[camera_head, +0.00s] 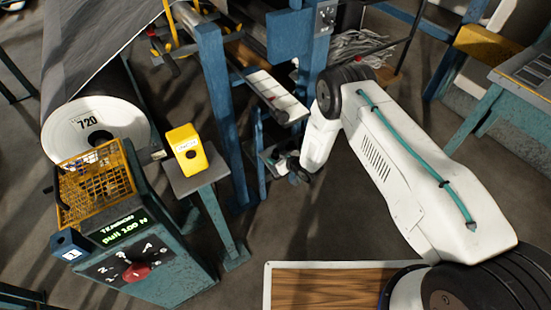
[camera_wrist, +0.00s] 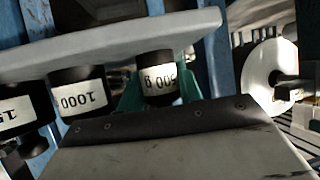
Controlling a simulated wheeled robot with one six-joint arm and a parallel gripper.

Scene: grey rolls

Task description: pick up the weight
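In the wrist view, a dark cylindrical weight (camera_wrist: 159,80) with a white label reading 500 g upside down sits against a grey plate (camera_wrist: 120,42). The green fingers of my gripper (camera_wrist: 160,92) stand on either side of it, close to its sides. I cannot tell whether they press on it. A weight marked 1000 (camera_wrist: 78,95) and another dark weight with a partly cut label (camera_wrist: 15,112) are in the same row to the left. In the head view, my gripper (camera_head: 287,167) is small and dark, low beside the blue frame, and the weights cannot be made out there.
Blue posts (camera_head: 215,110) stand close left of my gripper. A yellow labelled block (camera_head: 186,150) rests on a small stand. A teal console (camera_head: 135,245) with a yellow basket (camera_head: 95,185) and a large roll (camera_head: 98,128) are further left. A white roll (camera_wrist: 268,72) shows in the wrist view.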

